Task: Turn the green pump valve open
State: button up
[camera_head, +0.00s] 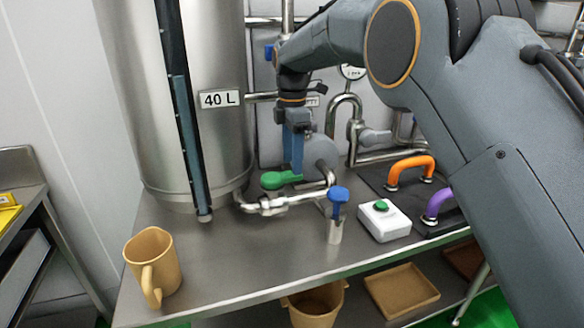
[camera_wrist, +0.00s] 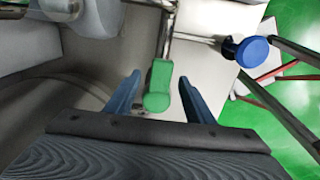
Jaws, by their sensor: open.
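The green pump valve handle (camera_head: 280,180) sits on the metal pipe at the foot of the steel tank, on the steel table. In the wrist view the green handle (camera_wrist: 159,86) shows between and just beyond the fingertips. My gripper (camera_head: 294,166) points down over the handle, and its blue fingers (camera_wrist: 158,88) are apart on either side of it. No contact between fingers and handle can be made out. In the head view the fingers overlap the handle and hide part of it.
A blue-handled tap (camera_head: 338,196) stands right of the valve; a white box with a green button (camera_head: 383,219) is beyond it. Orange (camera_head: 411,168) and purple (camera_head: 438,204) handles are at right. The tank (camera_head: 190,100) rises close behind. A tan jug (camera_head: 153,262) stands front left.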

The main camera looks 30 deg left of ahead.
jog(key=shift+r+b, duration=0.4)
jog(key=shift+r, duration=2.05)
